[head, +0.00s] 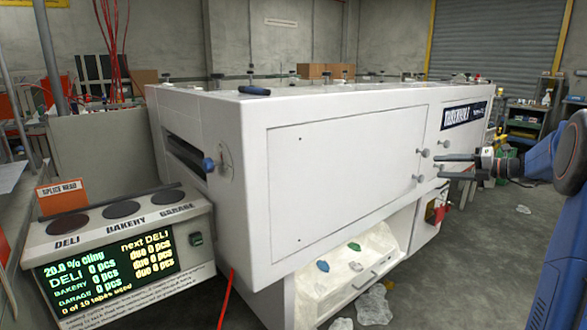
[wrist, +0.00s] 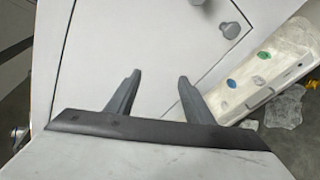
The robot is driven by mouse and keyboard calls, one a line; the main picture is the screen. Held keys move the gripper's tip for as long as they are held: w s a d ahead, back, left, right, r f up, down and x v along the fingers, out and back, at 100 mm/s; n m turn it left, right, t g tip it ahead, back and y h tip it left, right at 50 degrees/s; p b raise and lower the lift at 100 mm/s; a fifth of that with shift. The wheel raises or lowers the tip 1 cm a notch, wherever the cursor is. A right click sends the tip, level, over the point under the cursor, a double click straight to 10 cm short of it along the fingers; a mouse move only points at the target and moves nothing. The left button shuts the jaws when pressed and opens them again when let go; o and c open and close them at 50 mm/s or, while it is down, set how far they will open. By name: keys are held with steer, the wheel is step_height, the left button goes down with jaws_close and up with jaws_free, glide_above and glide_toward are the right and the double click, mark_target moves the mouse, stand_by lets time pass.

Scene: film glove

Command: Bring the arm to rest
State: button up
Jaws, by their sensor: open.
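My gripper (head: 457,167) is at the right of the head view, in front of the side of the big white machine (head: 330,165). Its two fingers are apart with nothing between them. In the wrist view the gripper (wrist: 158,82) also shows open and empty, with the machine's pale panel (wrist: 150,45) behind the fingers. My blue arm comes in from the right edge of the head view. I cannot tell how far the fingertips are from the panel.
A control box (head: 120,245) with a lit screen stands at the lower left. A white tray (head: 340,285) under the machine holds several small coloured pieces. Clear plastic scraps (head: 374,305) lie on the floor. Shelves stand at the back right.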

steer(key=s+a+f+n+g+h, duration=0.2)
steer(key=s+a+n+g, duration=0.1)
steer(key=s+a+n, duration=0.85)
steer(key=s+a+f+n+g+h, duration=0.25)
steer(key=s+a+n, duration=0.55)
steer(key=s+a, duration=0.55)
steer(key=s+f+n+h, duration=0.3)
steer(key=s+f+n, duration=0.2)
steer(key=s+n, duration=0.5)
steer(key=s+f+n+h, duration=0.3)
steer(key=s+f+n, duration=0.2)
steer(key=s+n, duration=0.5)
steer(key=shift+s+d+f, duration=0.35)
steer(key=shift+s+d, duration=0.1)
steer(key=shift+s, duration=2.3)
steer(key=shift+h, duration=0.25)
